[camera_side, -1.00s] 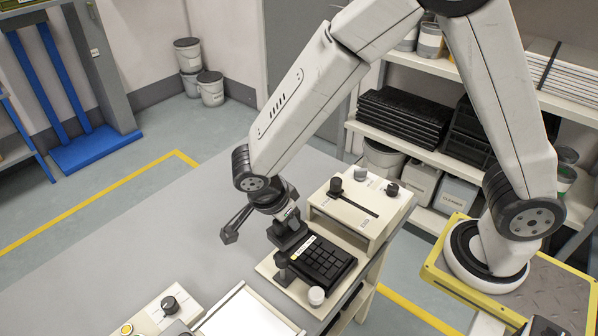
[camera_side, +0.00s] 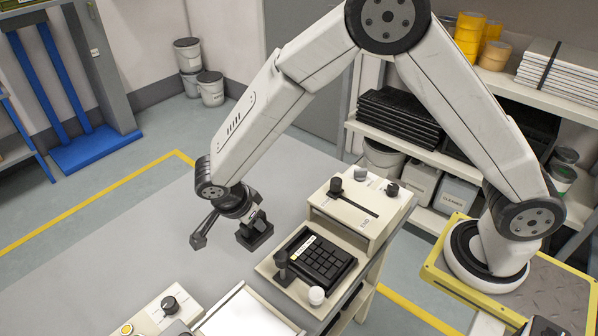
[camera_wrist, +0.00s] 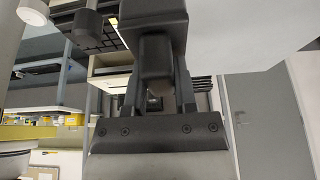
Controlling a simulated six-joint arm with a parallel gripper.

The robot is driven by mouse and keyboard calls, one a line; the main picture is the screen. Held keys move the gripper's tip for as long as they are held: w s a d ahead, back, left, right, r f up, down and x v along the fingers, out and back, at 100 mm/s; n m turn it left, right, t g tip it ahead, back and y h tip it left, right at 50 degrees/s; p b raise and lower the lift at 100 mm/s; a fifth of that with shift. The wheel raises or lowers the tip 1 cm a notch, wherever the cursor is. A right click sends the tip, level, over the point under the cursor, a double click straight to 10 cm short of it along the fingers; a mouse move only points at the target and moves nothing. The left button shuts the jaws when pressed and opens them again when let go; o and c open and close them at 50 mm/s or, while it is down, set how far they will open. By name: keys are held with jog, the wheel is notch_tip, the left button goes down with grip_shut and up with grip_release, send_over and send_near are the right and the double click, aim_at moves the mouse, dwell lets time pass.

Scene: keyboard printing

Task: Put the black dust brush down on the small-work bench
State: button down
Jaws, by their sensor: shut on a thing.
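My gripper (camera_side: 255,237) hangs over the grey bench top (camera_side: 130,255), left of the black keypad, in the side view. It is shut on a black thing, taken to be the black dust brush. In the wrist view the brush (camera_wrist: 155,62) shows as a dark rounded block between the fingers. In the side view the dark fingers and the brush are hard to tell apart. I cannot tell how high the brush is above the bench or whether it touches it.
A black keypad (camera_side: 320,258) sits in a cream fixture, with a dark post (camera_side: 283,267) and a white knob (camera_side: 316,296) beside it. A cream control box (camera_side: 358,207) stands behind. A white framed panel (camera_side: 245,318) lies in front. The grey top to the left is clear.

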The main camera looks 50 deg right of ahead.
jog(key=w+f, duration=0.2)
jog(key=w+a+f, duration=0.1)
jog(key=w+f, duration=0.1)
jog(key=w+a+f, duration=0.1)
jog(key=w+f, duration=0.1)
jog(key=shift+w+f, duration=0.2)
jog(key=shift+w, duration=0.05)
jog(key=shift+f, duration=0.1)
jog(key=shift+w+f, duration=0.25)
jog(key=shift+f, duration=1.5)
jog(key=shift+f, duration=0.1)
jog(key=shift+c, duration=2.1)
grip_release()
jog(key=v, duration=1.2)
